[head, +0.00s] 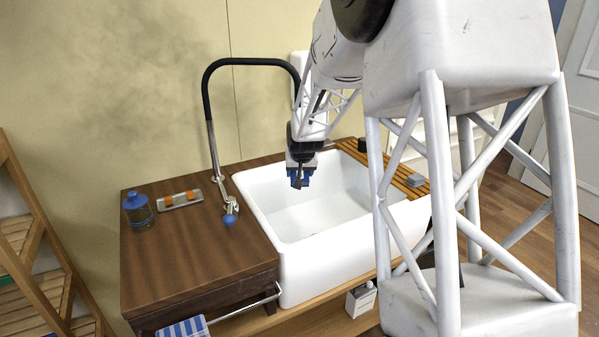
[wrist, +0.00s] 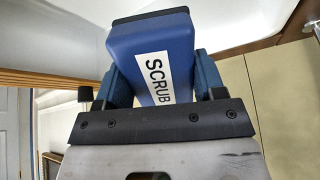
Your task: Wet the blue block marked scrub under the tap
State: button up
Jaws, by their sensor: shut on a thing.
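My gripper (head: 300,178) is shut on the blue block, with one finger on each side of it. In the wrist view the blue block (wrist: 125,42) fills the space between the fingers, and its white label reads SCRUB. In the head view the gripper points down over the white sink basin (head: 262,208), above its floor. The tap (head: 213,140) has a tall black arched hose that curves over toward the basin; its outlet end is hidden near my arm. A blue knob (head: 229,220) sits at its base. No water stream shows.
A wooden counter (head: 190,250) left of the sink holds a blue-topped jar (head: 138,212) and a tray (head: 180,200) with orange pieces. My arm hides part of the right.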

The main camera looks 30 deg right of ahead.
jog(key=shift+s, duration=0.2)
jog(key=s+a, duration=0.2)
jog(key=s, duration=0.5)
jog(key=shift+a, duration=0.3)
dwell(0.5)
jog(key=shift+s, duration=0.1)
dwell(0.5)
dwell(1.0)
jog(key=s+a+r, duration=0.1)
jog(key=s+r, duration=0.3)
jog(key=shift+s+a, duration=0.25)
jog(key=shift+s, duration=0.15)
dwell(0.3)
jog(key=shift+w, duration=0.1)
dwell(0.6)
jog(key=w+a+r+n+y, duration=0.1)
jog(key=w+a+n, duration=0.3)
jog(key=w+a, duration=1.7)
jog(key=w+y, duration=0.1)
jog(key=w, duration=0.2)
jog(key=shift+r+n, duration=0.3)
jog(key=shift+n, duration=0.1)
